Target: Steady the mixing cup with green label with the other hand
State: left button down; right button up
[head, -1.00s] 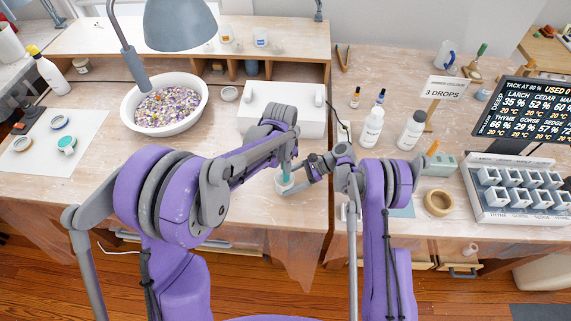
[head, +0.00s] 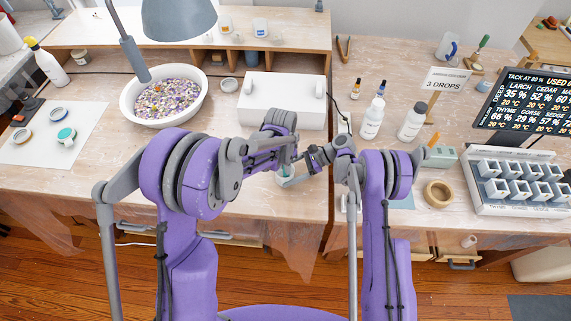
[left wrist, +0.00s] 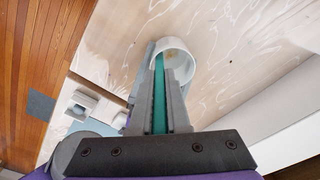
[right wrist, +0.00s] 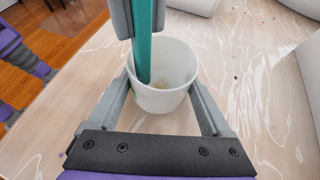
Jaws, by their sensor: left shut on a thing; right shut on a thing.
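The mixing cup (right wrist: 176,98) is white and stands upright on the bench between the fingers of my right gripper (right wrist: 162,86), which are shut on its sides. A sliver of green shows at its left wall; the rest of the label is hidden. A little pale yellowish matter lies on the cup's floor. My left gripper (left wrist: 160,98) is shut on a teal stirring stick (right wrist: 143,45), whose lower end is inside the cup. In the left wrist view the cup's rim (left wrist: 180,43) shows beyond the fingertips. In the head view my arms partly hide the cup (head: 284,181).
A white box (head: 283,100) stands behind the cup, with a bowl of colourful bits (head: 205,98) to its left. Two white bottles (head: 371,119), a "3 DROPS" sign (head: 447,80), a tape roll (head: 438,194) and a mould rack (head: 515,185) stand to the right.

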pick_arm(q)
jog(key=shift+f, duration=1)
dwell(0.4)
jog(key=shift+w+a+r, duration=0.1)
jog(key=shift+w+a, duration=0.15)
jog(key=shift+w, duration=0.4)
jog(key=shift+w+a+f, duration=0.1)
jog(key=shift+w+a, duration=0.1)
jog(key=shift+w, duration=0.4)
jog(key=shift+w+a+r, duration=0.1)
jog(key=shift+w+a, duration=0.15)
jog(key=shift+w, duration=0.4)
jog(key=shift+s, duration=0.1)
jog(key=shift+s+d, duration=0.25)
jog(key=shift+s, duration=0.35)
jog(key=shift+s+d, duration=0.25)
jog(key=shift+s, duration=0.35)
jog(key=shift+s+d, duration=0.25)
jog(key=shift+s, duration=0.35)
jog(key=shift+w, duration=0.15)
jog(key=shift+w+a+f, duration=0.1)
jog(key=shift+w+a, duration=0.15)
jog(key=shift+w, duration=0.35)
jog(key=shift+w+a+f, duration=0.1)
jog(key=shift+w+a, duration=0.15)
jog(key=shift+w, duration=0.3)
jog(key=shift+w+a, duration=0.25)
jog(key=shift+w, duration=0.35)
